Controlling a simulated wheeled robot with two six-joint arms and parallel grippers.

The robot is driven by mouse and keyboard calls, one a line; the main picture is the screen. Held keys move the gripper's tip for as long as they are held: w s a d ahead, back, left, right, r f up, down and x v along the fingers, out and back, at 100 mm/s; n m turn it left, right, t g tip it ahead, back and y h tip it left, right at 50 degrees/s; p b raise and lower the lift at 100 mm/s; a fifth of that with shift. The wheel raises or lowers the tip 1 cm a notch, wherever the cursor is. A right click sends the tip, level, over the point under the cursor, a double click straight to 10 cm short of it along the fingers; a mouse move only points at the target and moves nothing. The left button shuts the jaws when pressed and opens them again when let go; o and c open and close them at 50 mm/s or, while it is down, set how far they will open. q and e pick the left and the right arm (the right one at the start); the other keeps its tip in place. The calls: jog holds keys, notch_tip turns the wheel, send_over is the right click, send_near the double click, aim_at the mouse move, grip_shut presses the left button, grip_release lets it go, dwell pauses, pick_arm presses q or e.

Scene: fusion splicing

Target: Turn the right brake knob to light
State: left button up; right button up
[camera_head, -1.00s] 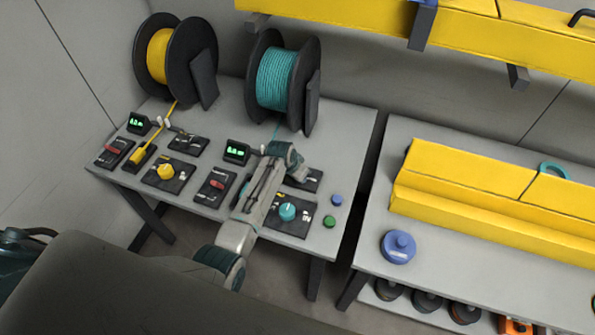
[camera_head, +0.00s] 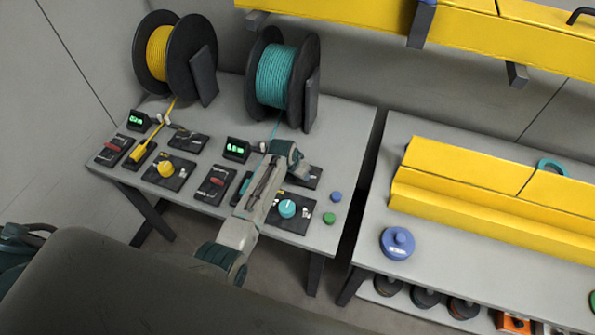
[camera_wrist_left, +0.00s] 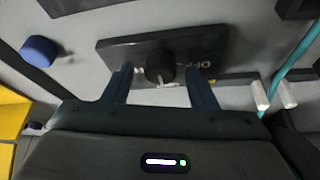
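The black knob (camera_wrist_left: 160,67) with a pale pointer sits on a dark labelled plate (camera_wrist_left: 118,50) in the left wrist view. In the head view this plate (camera_head: 314,181) lies at the right station, behind the teal knob (camera_head: 287,208), partly hidden by my left arm. My left gripper (camera_wrist_left: 160,87) is open, with one finger on each side of the black knob and gaps visible between. In the head view the left gripper (camera_head: 298,168) is over the plate and its fingertips are hard to make out. My right gripper is not in view.
A teal cable (camera_wrist_left: 300,60) runs between white guides (camera_wrist_left: 270,95) close beside the gripper. The teal spool (camera_head: 275,80) stands behind. A blue button (camera_head: 337,197) and green button (camera_head: 329,219) are at right. The yellow knob (camera_head: 166,169) is at the left station.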

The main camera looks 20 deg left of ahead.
pick_arm(q)
jog(key=shift+s+a+r, duration=0.1)
jog(key=shift+s+r, duration=0.05)
jog(key=shift+r, duration=0.3)
jog(key=b+v, duration=0.2)
jog(key=v, duration=0.8)
jog(key=shift+f, duration=0.1)
